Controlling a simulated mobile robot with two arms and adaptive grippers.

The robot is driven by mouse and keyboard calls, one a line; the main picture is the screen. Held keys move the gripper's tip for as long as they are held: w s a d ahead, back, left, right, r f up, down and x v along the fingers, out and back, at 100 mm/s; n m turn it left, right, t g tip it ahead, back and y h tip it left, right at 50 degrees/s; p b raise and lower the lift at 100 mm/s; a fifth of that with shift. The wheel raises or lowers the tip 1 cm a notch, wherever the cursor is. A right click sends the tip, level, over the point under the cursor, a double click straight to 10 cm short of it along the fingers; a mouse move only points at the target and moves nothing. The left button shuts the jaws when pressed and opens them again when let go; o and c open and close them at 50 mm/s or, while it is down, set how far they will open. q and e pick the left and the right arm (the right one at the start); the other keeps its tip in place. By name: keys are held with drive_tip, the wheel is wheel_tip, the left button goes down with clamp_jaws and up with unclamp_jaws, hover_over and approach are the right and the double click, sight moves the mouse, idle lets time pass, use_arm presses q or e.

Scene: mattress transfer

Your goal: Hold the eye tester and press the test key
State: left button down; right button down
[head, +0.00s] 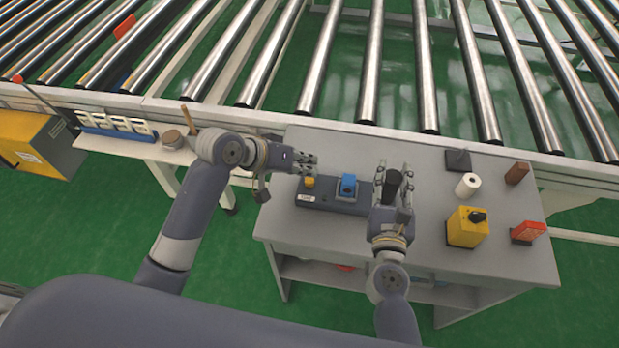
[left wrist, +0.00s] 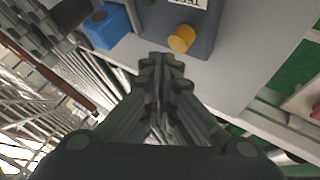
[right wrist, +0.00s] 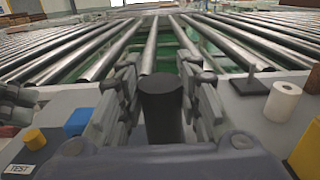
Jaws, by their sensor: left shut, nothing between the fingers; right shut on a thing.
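The eye tester (head: 335,203) is a dark grey base on the table. It carries a yellow key (head: 309,182) beside a white TEST label, a blue block (head: 347,186) and an upright black cylinder (head: 393,183). My right gripper (head: 394,168) is shut around the black cylinder, which shows between its fingers in the right wrist view (right wrist: 162,108). My left gripper (head: 310,163) is shut and empty near the yellow key. In the left wrist view its fingertips (left wrist: 162,65) are just short of the key (left wrist: 181,38); I cannot tell how high they are above it.
A roller conveyor (head: 425,70) runs behind.

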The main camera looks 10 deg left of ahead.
sight(307, 178)
use_arm(q)
drive_tip(key=shift+f, duration=0.15)
use_arm(e)
drive_tip(key=shift+r, duration=0.1)
use_arm(q)
drive_tip(key=shift+f, duration=0.2)
drive_tip(key=shift+f, duration=1)
idle(0.7)
drive_tip(key=shift+r, duration=1.4)
drive_tip(key=shift+r, duration=0.1)
drive_tip(key=shift+r, duration=2.4)
